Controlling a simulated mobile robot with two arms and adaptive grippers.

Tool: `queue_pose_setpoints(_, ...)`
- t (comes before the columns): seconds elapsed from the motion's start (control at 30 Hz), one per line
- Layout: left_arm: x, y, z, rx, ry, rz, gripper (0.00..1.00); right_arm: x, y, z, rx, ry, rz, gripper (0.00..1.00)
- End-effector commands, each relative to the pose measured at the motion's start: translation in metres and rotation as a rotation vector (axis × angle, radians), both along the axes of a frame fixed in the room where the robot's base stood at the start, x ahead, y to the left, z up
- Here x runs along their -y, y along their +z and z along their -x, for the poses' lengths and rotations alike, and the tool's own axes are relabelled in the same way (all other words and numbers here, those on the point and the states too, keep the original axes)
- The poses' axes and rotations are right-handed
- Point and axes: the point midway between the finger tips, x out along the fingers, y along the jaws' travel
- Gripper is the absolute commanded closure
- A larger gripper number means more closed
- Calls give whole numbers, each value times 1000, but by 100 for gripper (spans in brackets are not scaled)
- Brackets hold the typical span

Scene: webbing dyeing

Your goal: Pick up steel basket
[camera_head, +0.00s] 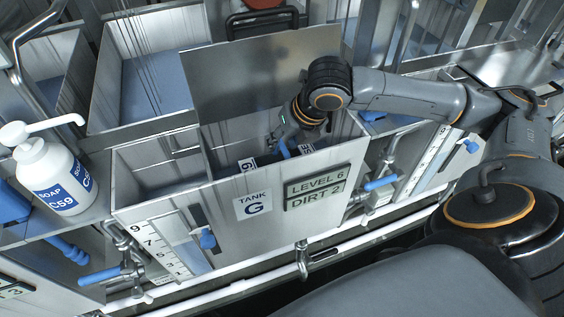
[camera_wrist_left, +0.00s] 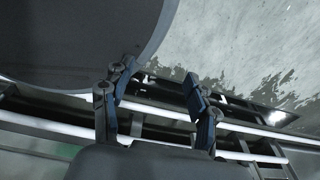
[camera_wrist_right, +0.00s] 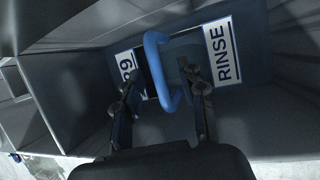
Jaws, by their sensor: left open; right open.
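The steel basket (camera_wrist_right: 172,126) sits down inside the open tank G (camera_head: 232,185); its body is dark and its outline is hard to make out. Its bent blue handle (camera_wrist_right: 158,70) stands up in the right wrist view, between a RINSE label (camera_wrist_right: 222,52) and a numbered label (camera_wrist_right: 126,68). My right gripper (camera_wrist_right: 158,82) is open, with one finger on each side of the handle. In the head view its fingers (camera_head: 281,142) reach into the tank and partly hide the handle. My left gripper (camera_wrist_left: 156,82) is open and empty above the floor, outside the head view.
A white soap bottle (camera_head: 52,172) stands on the ledge left of the tank. A tall steel panel (camera_head: 260,85) rises behind the tank. Blue-handled valves (camera_head: 380,184) and white pipes (camera_head: 330,244) run along the front.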

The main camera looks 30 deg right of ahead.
Motion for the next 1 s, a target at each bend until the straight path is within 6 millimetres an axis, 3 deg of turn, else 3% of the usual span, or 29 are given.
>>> queue_pose_setpoints(0.13,0,-1,1,-2,0,0,40,-2,-15,-7,0,2,-2,60)
queue_pose_setpoints(0.4,-1,-2,12,-18,-1,-2,40,-2,-18,-8,1,2,0,60)
queue_pose_setpoints(0.6,-1,-2,16,-24,-1,-2,40,-2,-17,-8,1,2,0,100)
queue_pose_setpoints(1.0,-1,-2,14,-23,0,-3,40,-2,-17,-9,4,1,-1,100)
